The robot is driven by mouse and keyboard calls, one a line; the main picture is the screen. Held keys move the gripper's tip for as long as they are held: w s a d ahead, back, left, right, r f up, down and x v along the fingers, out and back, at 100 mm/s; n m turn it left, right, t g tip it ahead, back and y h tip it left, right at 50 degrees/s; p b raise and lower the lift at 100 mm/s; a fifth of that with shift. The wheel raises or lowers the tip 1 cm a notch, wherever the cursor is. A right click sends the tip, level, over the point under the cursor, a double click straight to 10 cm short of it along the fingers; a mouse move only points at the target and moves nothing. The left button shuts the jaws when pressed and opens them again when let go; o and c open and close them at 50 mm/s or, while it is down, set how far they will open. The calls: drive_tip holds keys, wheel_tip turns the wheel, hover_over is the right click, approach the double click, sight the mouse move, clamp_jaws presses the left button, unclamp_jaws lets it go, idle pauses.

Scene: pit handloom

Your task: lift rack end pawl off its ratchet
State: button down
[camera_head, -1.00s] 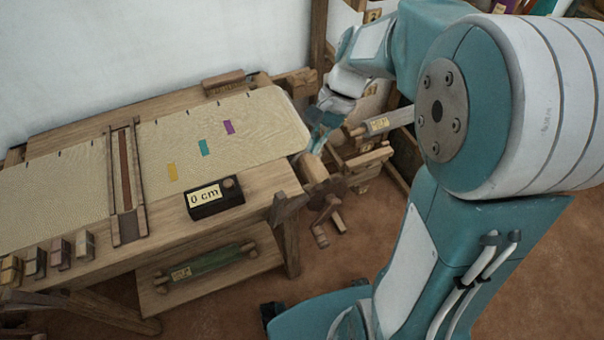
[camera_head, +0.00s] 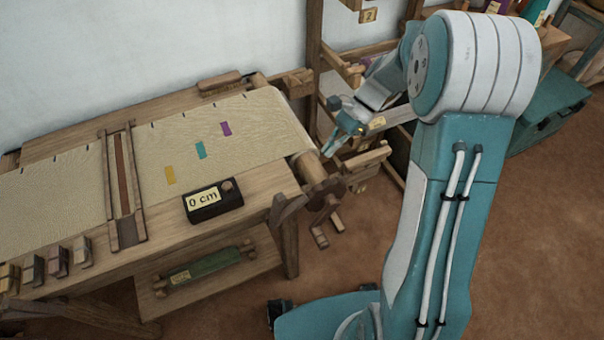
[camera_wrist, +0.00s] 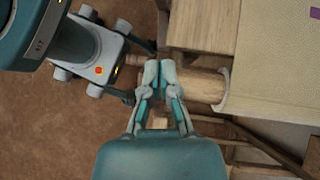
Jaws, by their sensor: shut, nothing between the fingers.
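My gripper (camera_head: 338,147) is at the right end of the loom, above and beside the wooden end of the cloth roller (camera_head: 311,168). In the wrist view my gripper (camera_wrist: 158,68) has its fingers together and empty. Its tips overlap the wooden roller (camera_wrist: 206,85) in the picture; I cannot tell whether they touch it. A pale collar (camera_wrist: 224,90) rings the roller by the cloth. A crank-like wooden handle (camera_head: 324,222) hangs below the roller end. I cannot make out a pawl or ratchet teeth clearly; the gripper may hide them.
A wooden arm (camera_head: 364,160) juts out right of the roller. A wooden rack (camera_head: 316,60) stands behind. Brown floor (camera_head: 520,240) is open at the right.

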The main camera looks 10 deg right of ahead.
drive_tip(key=s+a+r+x, duration=0.1)
drive_tip(key=r+x, duration=0.1)
drive_tip(key=x, duration=1)
drive_tip(key=shift+a, duration=0.5)
drive_tip(key=shift+f, duration=0.1)
drive_tip(key=shift+s+a+r+t+h, duration=0.15)
drive_tip(key=shift+s+a+r+h, duration=0.1)
drive_tip(key=shift+a+h, duration=0.35)
drive_tip(key=shift+s+a+r+t+h, duration=0.2)
drive_tip(key=shift+a+h, duration=0.2)
drive_tip(key=shift+a, duration=0.25)
drive_tip(key=shift+s+a+f+t+h, duration=0.25)
drive_tip(key=shift+s+a+h, duration=0.3)
drive_tip(key=shift+a, duration=1.1)
drive_tip(key=shift+s+a+f+t+h, duration=0.1)
drive_tip(key=shift+s+a+f+h, duration=0.25)
drive_tip(key=shift+a+h, duration=0.9)
drive_tip(key=shift+s+a+f+t+h, duration=0.2)
drive_tip(key=shift+s+a, duration=0.3)
drive_tip(key=shift+a, duration=1.55)
